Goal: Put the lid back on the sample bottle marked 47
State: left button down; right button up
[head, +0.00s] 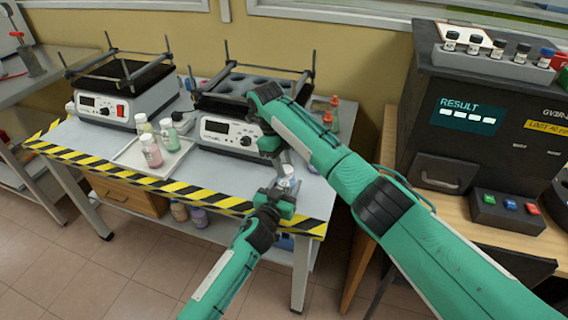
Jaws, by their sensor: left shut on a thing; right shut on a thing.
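A small pale sample bottle (289,184) is at the front right of the lab table, with its number too small to read. My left gripper (283,192) comes from below and is shut on the bottle's body. My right gripper (287,163) reaches down from above and is shut on what looks like the white lid, right at the bottle's top. The lid is mostly hidden by the fingers, and I cannot tell whether it touches the bottle's neck.
A white tray (128,158) with several bottles stands at the left of the table. Two shaker machines (115,108) (222,134) stand behind. Red-capped bottles (328,119) stand at the back right. An analyser (484,140) with a vial rack (510,68) is on the right bench.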

jog(key=shift+r, duration=0.1)
jog(key=o, duration=0.9)
jog(key=shift+r, duration=2.2)
jog(key=shift+c, duration=0.3)
